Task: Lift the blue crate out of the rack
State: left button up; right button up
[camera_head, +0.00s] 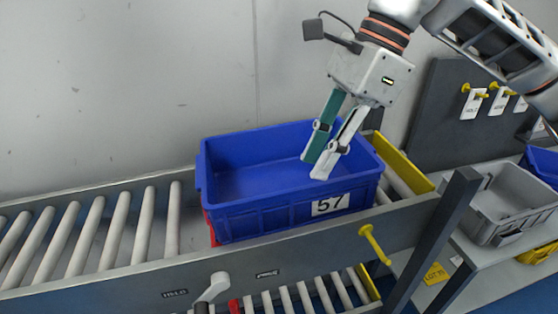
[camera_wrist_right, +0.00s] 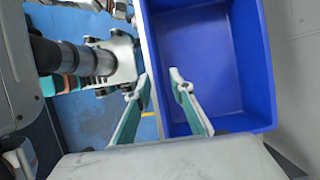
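The blue crate (camera_head: 265,213) is empty and carries a white label reading 57. My right gripper (camera_head: 314,168) points down at the crate's front rim, right of the middle. In the right wrist view, the gripper (camera_wrist_right: 160,84) is open. One finger is on the inner side of the blue crate's (camera_wrist_right: 205,60) wall and the other on the outer side; contact cannot be told. Part of my other arm (camera_wrist_right: 80,62) seems to show there, but its fingers are unclear.
A yellow piece (camera_head: 408,168) stands at the shelf's right end, beside the crate. A yellow knob (camera_head: 374,243) sticks out from the front rail. A dark post (camera_head: 445,228) and a grey bin (camera_head: 490,225) stand on the right. The rollers (camera_head: 90,232) left of the crate are clear.

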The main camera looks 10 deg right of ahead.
aim_at(308, 185)
jog(key=x, duration=0.3)
jog(key=shift+s, duration=0.2)
jog(key=x, duration=0.4)
jog(key=shift+s+f, duration=0.15)
jog(key=shift+f, duration=0.25)
grip_shut()
